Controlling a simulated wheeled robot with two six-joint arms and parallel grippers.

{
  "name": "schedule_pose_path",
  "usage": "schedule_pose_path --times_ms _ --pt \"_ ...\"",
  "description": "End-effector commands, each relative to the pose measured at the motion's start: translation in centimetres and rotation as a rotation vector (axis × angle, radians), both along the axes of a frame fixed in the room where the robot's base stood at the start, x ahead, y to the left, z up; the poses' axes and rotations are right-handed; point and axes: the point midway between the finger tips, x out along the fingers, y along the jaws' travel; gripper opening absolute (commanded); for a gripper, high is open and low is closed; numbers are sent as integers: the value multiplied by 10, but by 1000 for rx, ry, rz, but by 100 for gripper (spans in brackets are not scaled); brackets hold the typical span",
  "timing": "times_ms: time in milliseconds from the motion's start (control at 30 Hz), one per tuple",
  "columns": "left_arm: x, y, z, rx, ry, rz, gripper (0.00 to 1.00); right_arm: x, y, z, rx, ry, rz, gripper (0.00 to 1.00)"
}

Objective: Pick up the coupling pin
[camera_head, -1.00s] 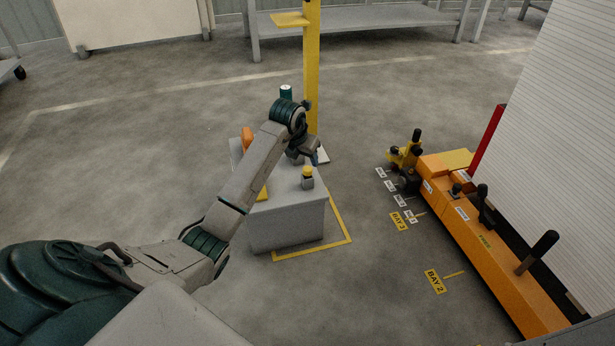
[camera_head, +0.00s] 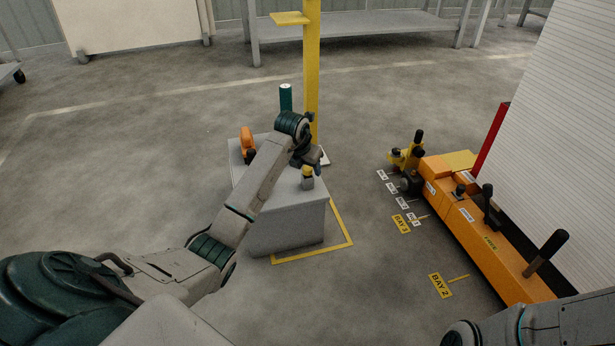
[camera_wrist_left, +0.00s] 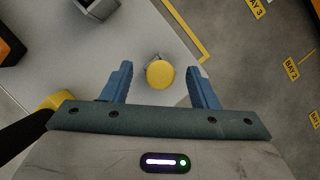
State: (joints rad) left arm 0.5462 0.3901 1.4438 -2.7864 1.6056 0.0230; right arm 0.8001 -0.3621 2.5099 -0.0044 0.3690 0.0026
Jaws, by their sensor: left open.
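The coupling pin (camera_head: 307,182) appears to be the small upright piece with a grey body and yellow top on the grey cabinet (camera_head: 285,228). In the left wrist view its round yellow cap (camera_wrist_left: 160,74) shows from above, between the two blue fingers. My left gripper (camera_head: 310,164) is open over the pin, with a gap showing on both sides of the cap. The pin's lower body is mostly hidden under the cap in the wrist view. My right gripper is out of view; only part of my right arm shows at the lower right.
A yellow post (camera_head: 312,70) stands close behind my gripper. An orange machine with levers (camera_head: 490,240) is at the right. Floor between is open.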

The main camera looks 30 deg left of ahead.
Motion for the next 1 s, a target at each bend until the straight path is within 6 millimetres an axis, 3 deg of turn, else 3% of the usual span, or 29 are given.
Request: schedule_pose_path --times_ms 133,300,400,767,1000 --pt "0 0 1 0 0 0 52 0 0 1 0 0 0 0" --pt "0 0 1 0 1 0 18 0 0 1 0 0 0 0" --pt "0 0 1 0 1 0 4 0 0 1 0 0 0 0" --pt "0 0 8 0 0 0 4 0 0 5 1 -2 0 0" --pt "0 0 42 0 -2 0 4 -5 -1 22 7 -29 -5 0"
